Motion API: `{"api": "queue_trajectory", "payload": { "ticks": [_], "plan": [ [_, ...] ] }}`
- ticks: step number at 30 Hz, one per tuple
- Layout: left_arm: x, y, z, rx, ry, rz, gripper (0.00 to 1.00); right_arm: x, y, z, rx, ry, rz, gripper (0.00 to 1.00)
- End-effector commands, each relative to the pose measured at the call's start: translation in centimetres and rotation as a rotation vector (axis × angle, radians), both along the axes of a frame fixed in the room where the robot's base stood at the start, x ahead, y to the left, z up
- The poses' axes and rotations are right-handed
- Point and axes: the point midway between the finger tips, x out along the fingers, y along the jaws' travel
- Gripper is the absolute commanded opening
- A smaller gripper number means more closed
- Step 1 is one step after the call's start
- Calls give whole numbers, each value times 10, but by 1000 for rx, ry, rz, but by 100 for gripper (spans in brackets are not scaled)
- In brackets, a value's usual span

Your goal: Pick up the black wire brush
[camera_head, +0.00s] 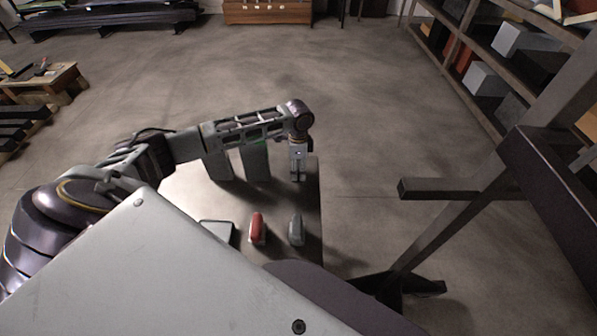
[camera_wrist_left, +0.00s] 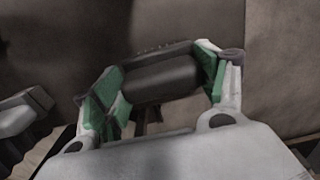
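A black block-shaped thing (camera_wrist_left: 160,78), which looks like the wire brush, lies between the fingers of my left gripper (camera_wrist_left: 160,85) in the left wrist view. Short dark bristle-like bits show along its far edge. The green-padded fingers stand spread at its two ends; whether the pads touch it is unclear. In the head view my left gripper (camera_head: 298,176) points down at the right part of the table, low over its surface. The brush cannot be made out there. My right gripper is not in view.
On the table (camera_head: 190,193) stand a red tool-like object (camera_head: 257,228), a grey one (camera_head: 296,230) and a pale flat box (camera_head: 217,231). Two grey-green blocks (camera_head: 256,162) stand under my left arm.

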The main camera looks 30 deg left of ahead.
Motion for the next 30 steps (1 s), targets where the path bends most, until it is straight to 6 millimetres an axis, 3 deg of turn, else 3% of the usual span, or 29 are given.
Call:
{"api": "queue_trajectory", "payload": {
  "ticks": [1, 5, 17, 30],
  "plan": [
    [0, 0, 0, 0, 0, 0, 60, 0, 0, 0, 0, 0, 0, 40],
    [0, 0, 0, 0, 0, 0, 44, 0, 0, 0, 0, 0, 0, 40],
    [1, 0, 6, 0, -1, 0, 44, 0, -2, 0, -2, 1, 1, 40],
    [1, 0, 61, -1, -4, 1, 44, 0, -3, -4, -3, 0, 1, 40]
  ]
}}
